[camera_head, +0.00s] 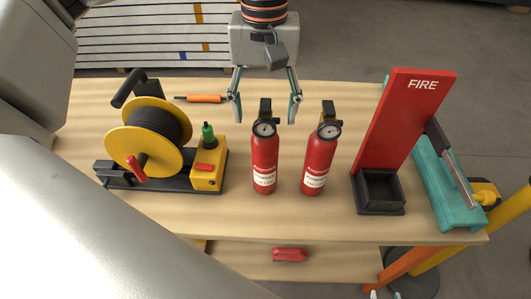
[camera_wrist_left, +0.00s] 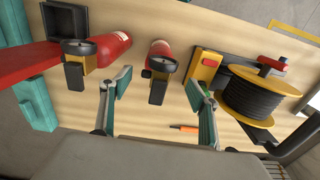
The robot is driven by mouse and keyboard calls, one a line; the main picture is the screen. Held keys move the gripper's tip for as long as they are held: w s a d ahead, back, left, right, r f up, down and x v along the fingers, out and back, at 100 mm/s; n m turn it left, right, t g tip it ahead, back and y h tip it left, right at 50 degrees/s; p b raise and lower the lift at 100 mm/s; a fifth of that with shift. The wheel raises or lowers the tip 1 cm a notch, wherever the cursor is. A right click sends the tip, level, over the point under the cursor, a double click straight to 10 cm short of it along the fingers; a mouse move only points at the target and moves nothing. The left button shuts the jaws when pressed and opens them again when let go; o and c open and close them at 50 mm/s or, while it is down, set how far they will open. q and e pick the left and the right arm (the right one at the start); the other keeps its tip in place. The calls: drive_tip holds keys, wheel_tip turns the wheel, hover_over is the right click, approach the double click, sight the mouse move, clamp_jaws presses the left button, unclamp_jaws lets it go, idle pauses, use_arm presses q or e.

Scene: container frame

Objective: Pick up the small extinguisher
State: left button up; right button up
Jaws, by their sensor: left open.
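Two similar red extinguishers stand upright on the wooden table, each with a black handle and round gauge. One is the left extinguisher (camera_head: 265,172), the other the right extinguisher (camera_head: 317,160). I cannot tell for sure which is the small one. My left gripper (camera_head: 264,112) is open at the table's far side, fingers spread to either side of the left extinguisher's top. In the left wrist view, that extinguisher (camera_wrist_left: 160,50) has its handle between the open fingers (camera_wrist_left: 158,88); no grip shows. The right extinguisher (camera_wrist_left: 110,48) lies outside them. My right gripper is not in view.
A yellow cable reel (camera_head: 125,137) stands at left. An orange-handled tool (camera_head: 203,98) lies behind it. A red FIRE stand (camera_head: 400,125) with a black tray (camera_head: 378,192) and a teal frame (camera_head: 440,185) are at right. A red item (camera_head: 290,255) lies on the lower shelf.

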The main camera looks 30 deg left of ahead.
sight(265, 133)
use_arm(q)
drive_tip(key=shift+s+d+f, duration=0.1)
drive_tip(key=shift+s+f, duration=0.1)
drive_tip(key=shift+f, duration=0.7)
wheel_tip(265, 133, down, 4)
drive_tip(key=shift+f, duration=0.2)
drive_tip(key=shift+r, duration=0.1)
clamp_jaws()
